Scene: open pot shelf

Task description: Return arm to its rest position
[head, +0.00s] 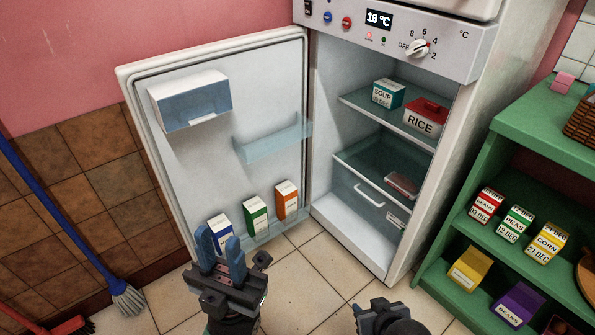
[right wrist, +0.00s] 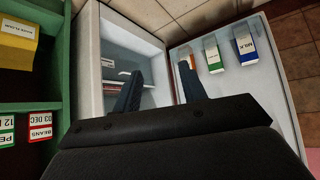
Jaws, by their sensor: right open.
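My left gripper (head: 219,240) is at the lower middle of the head view, in front of the open fridge door. Its two blue fingers point up and stand apart, with nothing seen between them. My right gripper (head: 376,312) is partly visible at the bottom edge, right of the left one. In the right wrist view my right gripper (right wrist: 160,80) shows two dark fingers spread apart, with nothing between them. The fridge (head: 352,215) stands open beyond both grippers.
The open door (head: 180,160) holds several cartons, including an orange one (head: 287,200). A soup box (head: 388,94) and a rice box (head: 425,117) sit on a fridge shelf. A green shelf (head: 545,140) with several food boxes stands right. A broom (head: 127,298) leans left. Tiled floor (head: 300,280) is clear.

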